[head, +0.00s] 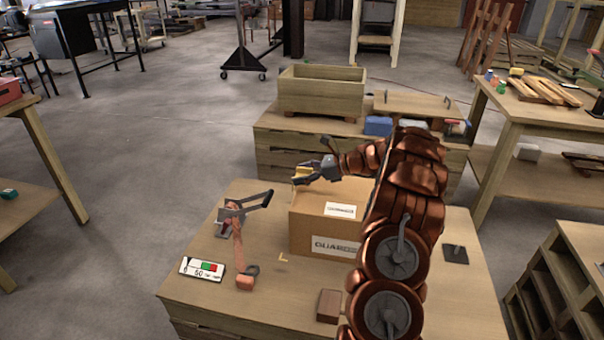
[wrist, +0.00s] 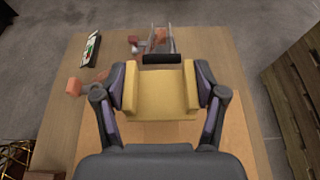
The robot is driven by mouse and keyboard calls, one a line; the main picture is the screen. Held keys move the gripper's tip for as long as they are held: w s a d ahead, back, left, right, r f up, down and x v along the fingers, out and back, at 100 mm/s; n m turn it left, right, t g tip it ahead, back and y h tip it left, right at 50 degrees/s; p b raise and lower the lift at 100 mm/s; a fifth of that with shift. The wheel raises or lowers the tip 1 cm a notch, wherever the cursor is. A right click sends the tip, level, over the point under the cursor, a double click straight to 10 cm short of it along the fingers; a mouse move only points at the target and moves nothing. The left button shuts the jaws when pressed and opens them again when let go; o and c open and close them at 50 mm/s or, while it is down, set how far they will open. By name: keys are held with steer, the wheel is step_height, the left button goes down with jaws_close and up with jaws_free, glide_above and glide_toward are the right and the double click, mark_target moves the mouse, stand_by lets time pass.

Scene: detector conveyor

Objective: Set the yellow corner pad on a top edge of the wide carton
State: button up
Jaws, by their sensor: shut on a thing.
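The yellow corner pad (wrist: 160,95) is between the two fingers of my gripper (wrist: 160,98), which is shut on it. In the head view the pad (head: 302,172) shows at my gripper (head: 306,174), at the back left top edge of the wide carton (head: 318,222). I cannot tell whether the pad touches that edge. The carton is closed, brown, with a white label on top and print on its front. My arm hides its right part. In the wrist view the carton top (wrist: 185,135) lies below the pad.
A tape dispenser or clamp-like tool (head: 236,235) stands left of the carton on the wooden table (head: 200,305). A white sign (head: 202,268) and a brown block (head: 328,306) lie on the table. A wooden planter-like box (head: 322,92) stands on a bench behind.

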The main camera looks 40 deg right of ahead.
mark_target(302, 189)
steer(key=shift+f, duration=1.95)
steer(key=o, duration=1.3)
steer(key=v, duration=1.2)
